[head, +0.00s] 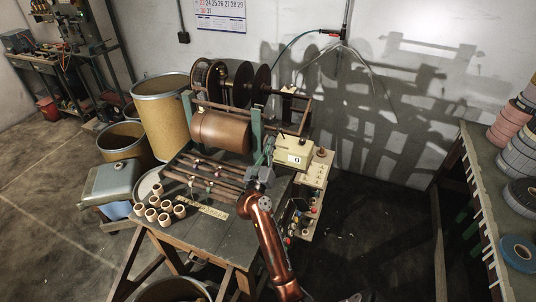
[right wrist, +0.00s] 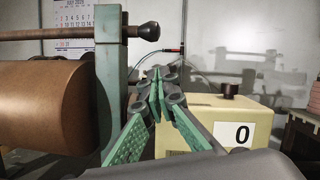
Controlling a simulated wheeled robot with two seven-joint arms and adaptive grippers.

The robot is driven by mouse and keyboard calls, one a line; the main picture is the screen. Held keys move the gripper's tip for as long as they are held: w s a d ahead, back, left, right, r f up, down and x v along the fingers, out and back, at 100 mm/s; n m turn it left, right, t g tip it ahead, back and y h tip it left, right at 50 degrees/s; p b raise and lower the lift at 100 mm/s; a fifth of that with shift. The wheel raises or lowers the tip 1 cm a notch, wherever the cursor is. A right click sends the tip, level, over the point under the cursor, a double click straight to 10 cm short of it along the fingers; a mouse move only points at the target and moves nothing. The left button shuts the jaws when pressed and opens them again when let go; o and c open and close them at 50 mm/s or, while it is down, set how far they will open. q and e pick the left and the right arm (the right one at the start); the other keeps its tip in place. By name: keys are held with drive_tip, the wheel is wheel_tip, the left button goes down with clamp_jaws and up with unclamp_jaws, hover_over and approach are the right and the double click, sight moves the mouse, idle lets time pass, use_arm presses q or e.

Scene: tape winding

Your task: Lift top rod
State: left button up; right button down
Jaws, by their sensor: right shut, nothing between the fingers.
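The winding machine holds a large brown roll (head: 220,130), which also fills the left of the right wrist view (right wrist: 40,105). A dark rod (right wrist: 60,34) with a round knob end (right wrist: 149,31) runs above the roll through a green upright (right wrist: 108,80). In the head view the top rod (head: 232,112) passes behind the roll's upper edge. My right gripper (head: 264,158) is in front of the machine's right end. In the right wrist view its green-padded fingers (right wrist: 158,82) meet at the tips, empty, below and right of the knob, apart from the rod. My left gripper is not in view.
A cream counter box (right wrist: 225,125) marked 0 stands right of the fingers. Several small cardboard cores (head: 165,219) lie on the bench (head: 215,235) at the front left. Large drums (head: 160,105) stand behind on the left. A table with tape rolls (head: 520,253) is far right.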

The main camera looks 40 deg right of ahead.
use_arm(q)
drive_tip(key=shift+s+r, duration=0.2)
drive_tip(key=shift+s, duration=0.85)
use_arm(e)
drive_tip(key=r, duration=0.1)
drive_tip(key=w+d+r, duration=0.2)
drive_tip(key=r, duration=0.1)
drive_tip(key=shift+w+d, duration=0.1)
drive_tip(key=shift+w, duration=0.1)
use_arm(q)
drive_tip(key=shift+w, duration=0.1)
